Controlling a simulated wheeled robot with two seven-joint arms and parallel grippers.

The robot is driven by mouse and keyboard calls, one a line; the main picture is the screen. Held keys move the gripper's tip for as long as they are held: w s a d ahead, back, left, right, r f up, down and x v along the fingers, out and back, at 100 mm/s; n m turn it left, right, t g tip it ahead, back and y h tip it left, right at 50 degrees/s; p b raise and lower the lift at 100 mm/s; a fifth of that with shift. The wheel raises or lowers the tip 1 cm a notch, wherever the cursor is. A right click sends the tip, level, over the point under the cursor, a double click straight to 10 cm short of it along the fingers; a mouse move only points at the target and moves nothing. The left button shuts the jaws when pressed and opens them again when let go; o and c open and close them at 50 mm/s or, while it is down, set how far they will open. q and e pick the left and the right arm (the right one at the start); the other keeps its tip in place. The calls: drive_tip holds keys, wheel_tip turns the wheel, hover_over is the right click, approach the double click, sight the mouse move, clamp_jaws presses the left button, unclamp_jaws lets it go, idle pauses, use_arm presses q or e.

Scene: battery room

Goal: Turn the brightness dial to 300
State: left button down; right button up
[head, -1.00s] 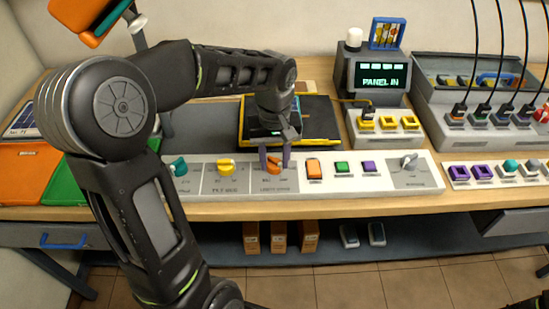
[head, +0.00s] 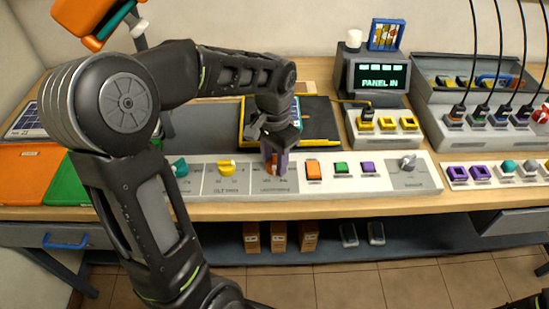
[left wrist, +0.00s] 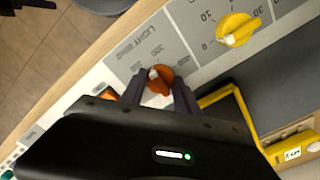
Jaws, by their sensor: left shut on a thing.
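An orange dial (head: 272,168) sits on the white control panel (head: 430,178). It also shows in the left wrist view (left wrist: 160,78), with a light tip and a label that begins "LIGHT" beside it. My left gripper (head: 276,163) comes down over this dial, one finger on each side, and is shut on it. The fingers cover part of the dial and its scale, so I cannot read its setting. A yellow dial (head: 227,168) stands left of it, and a teal dial (head: 180,167) is further left. My right gripper is not in view.
A display (head: 380,78) behind reads "PANEL IN". A yellow-edged black tray (head: 318,140) lies behind my gripper.

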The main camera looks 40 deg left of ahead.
sight(274, 160)
use_arm(q)
drive_tip(key=m, duration=0.5)
drive_tip(key=shift+p, duration=0.3)
drive_tip(key=c, duration=0.9)
unclamp_jaws()
wheel_tip(274, 160, up, 8)
drive_tip(key=shift+f, duration=0.1)
idle(0.3)
